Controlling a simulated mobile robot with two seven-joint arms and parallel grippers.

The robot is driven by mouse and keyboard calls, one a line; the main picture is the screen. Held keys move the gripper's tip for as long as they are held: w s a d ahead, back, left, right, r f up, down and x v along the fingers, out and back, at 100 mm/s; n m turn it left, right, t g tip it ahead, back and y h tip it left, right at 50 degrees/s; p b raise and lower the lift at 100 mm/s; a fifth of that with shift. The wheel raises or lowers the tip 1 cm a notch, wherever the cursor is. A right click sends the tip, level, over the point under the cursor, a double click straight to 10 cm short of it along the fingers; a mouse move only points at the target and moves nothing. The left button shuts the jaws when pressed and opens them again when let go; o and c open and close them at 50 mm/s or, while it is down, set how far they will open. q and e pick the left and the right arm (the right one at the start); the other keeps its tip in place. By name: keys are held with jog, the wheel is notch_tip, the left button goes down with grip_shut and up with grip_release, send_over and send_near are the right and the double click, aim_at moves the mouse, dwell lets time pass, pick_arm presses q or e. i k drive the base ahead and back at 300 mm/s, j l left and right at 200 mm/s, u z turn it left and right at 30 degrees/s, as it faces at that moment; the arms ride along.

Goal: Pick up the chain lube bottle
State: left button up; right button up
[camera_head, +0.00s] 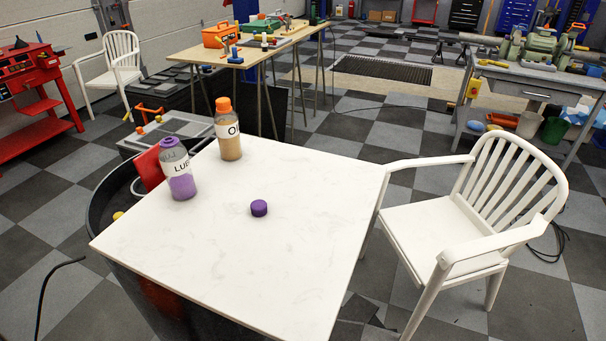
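The chain lube bottle (179,171) stands upright near the left edge of the white table (300,262). It is clear with a purple lower part, a purple ring at its top and a white label whose visible letters read "LU". A small purple cap (259,208) lies apart from it, near the middle of the tabletop. Neither of my grippers shows in the head view.
A bottle with an orange cap and a label starting with "O" (228,130) stands behind the lube bottle, to its right. A white armchair (450,222) is at the table's right side. The front and right of the tabletop are clear.

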aim_at(173, 158)
jog(key=j+u, duration=0.4)
jog(key=k+j+u, duration=0.1)
jog(key=j+u, duration=0.2)
jog(key=u, duration=0.15)
